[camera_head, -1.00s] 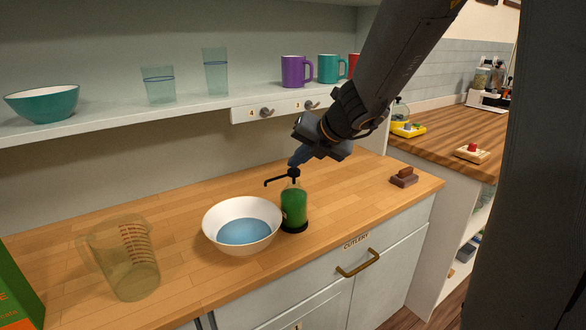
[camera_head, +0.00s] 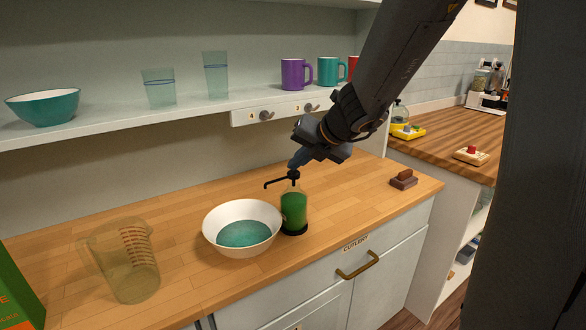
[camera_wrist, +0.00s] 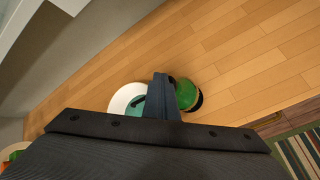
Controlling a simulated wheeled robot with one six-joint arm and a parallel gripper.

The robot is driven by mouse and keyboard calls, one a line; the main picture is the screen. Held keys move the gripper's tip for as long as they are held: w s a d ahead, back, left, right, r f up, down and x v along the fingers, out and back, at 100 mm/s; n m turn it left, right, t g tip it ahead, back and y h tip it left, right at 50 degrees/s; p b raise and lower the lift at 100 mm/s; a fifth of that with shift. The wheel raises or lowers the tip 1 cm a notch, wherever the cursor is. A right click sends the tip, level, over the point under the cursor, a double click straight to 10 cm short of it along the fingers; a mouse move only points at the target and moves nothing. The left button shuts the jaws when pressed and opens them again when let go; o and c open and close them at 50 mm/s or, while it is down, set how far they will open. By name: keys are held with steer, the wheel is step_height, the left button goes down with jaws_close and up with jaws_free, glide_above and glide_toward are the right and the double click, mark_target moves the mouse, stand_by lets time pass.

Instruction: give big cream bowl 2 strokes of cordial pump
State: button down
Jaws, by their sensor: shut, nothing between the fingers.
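The big cream bowl (camera_head: 212,226) stands upright on the wooden counter and holds teal-green liquid. The cordial pump (camera_head: 294,208) is a clear bottle of green liquid with a black base and black pump head, just right of the bowl. Its spout points left, its tip over or near the bowl's right rim. My gripper (camera_head: 294,163) is shut and empty, its tips at the top of the pump head, apparently touching it. In the wrist view, my gripper (camera_wrist: 161,82) partly hides the bowl (camera_wrist: 122,98) and stands beside the green bottle (camera_wrist: 186,94).
A clear measuring jug (camera_head: 125,262) stands left of the bowl, with a green box (camera_head: 18,290) at the far left. A brown block (camera_head: 403,179) lies right of the pump. The shelf (camera_head: 120,119) above holds a teal bowl, glasses and mugs.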

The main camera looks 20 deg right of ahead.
steer(key=shift+r+p, duration=0.8)
steer(key=shift+r, duration=0.15)
step_height(320, 180, up, 5)
steer(key=p, duration=0.5)
steer(key=shift+p, duration=0.3)
stand_by(2.0)
step_height(320, 180, up, 4)
steer(key=p, duration=0.9)
steer(key=shift+p, duration=0.4)
steer(key=shift+f, duration=0.2)
